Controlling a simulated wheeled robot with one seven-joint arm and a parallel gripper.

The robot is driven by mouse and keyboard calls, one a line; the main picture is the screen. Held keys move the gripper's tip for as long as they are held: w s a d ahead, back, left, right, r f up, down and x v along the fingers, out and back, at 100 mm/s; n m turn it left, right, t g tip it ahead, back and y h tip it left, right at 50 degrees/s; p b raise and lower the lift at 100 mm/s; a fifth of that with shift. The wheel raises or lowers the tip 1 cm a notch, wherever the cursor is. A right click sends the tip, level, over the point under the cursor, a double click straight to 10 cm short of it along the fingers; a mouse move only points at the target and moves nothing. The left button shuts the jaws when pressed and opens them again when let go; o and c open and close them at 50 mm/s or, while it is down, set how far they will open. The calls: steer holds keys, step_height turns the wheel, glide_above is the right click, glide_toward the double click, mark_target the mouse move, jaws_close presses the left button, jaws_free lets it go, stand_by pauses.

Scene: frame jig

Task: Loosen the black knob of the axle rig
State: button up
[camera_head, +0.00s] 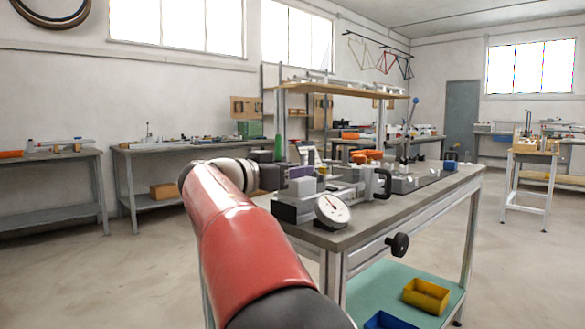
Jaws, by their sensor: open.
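A workbench (434,194) carries a metal rig (345,187) with a round white dial gauge (332,210) at its near end. A black knob (398,245) sticks out from the bench's front edge, below the tabletop. A black loop-shaped handle (383,183) stands at the rig's right side. I cannot tell which parts belong to the axle rig. My red arm reaches to the bench's left end, and my gripper (290,174) is open beside the rig's left part. It is apart from the black knob, and its fingertips are hard to make out.
A yellow bin (426,295) and a blue bin (389,321) sit on the bench's green lower shelf (372,291). Orange parts (367,155) and small fittings crowd the tabletop's back. Other benches line the walls. The floor right of the bench is clear.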

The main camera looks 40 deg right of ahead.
steer(key=shift+d, duration=0.2)
steer(key=c, duration=0.9)
steer(key=shift+c, duration=0.2)
